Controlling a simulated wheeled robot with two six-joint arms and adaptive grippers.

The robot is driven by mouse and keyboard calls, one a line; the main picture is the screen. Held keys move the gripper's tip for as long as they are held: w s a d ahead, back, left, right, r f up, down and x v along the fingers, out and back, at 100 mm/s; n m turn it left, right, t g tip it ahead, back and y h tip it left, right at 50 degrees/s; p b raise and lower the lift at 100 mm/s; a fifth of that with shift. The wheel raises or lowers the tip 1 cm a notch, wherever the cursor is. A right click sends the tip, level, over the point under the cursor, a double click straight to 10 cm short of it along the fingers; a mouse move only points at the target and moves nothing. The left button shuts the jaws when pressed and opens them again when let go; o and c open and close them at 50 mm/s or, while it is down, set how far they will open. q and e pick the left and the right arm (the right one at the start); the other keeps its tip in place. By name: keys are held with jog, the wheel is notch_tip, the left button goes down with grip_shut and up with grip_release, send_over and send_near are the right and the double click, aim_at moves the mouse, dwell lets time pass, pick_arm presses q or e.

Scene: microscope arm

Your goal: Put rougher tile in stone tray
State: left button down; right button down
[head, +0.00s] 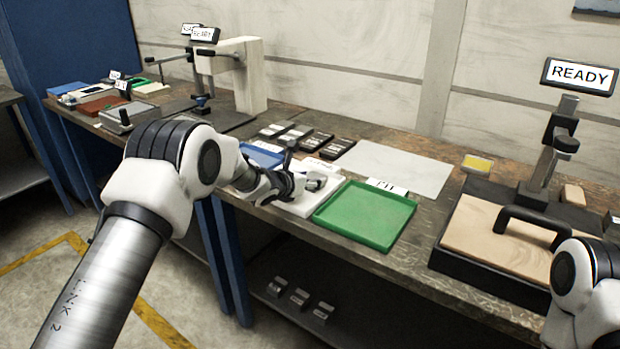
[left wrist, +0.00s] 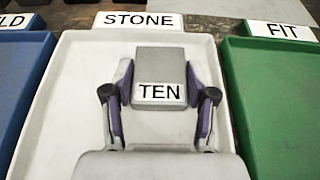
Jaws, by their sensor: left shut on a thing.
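A grey tile marked TEN (left wrist: 160,75) is between the fingers of my left gripper (left wrist: 160,110), which is shut on it. In the left wrist view the tile is over the white tray (left wrist: 60,120) labelled STONE (left wrist: 137,20). I cannot tell whether the tile touches the tray floor. In the head view my left gripper (head: 310,182) is over the white stone tray (head: 302,208), partly hiding it. My right gripper is not in view; only part of my right arm shows at the lower right.
A green tray (head: 365,214) labelled FIT (left wrist: 282,31) is right of the stone tray. A blue tray (head: 262,154) is to its left. Dark holders with small pieces (head: 318,142) and a pale sheet (head: 393,170) lie behind. A READY sign (head: 580,76) stands right.

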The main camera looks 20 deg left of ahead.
pick_arm(q)
jog(key=shift+c, duration=1.7)
grip_release()
jog(key=b+v, duration=0.1)
jog(key=v, duration=1.1)
jog(key=shift+s+b, duration=0.1)
jog(key=shift+b, duration=0.25)
jog(key=shift+f, duration=0.1)
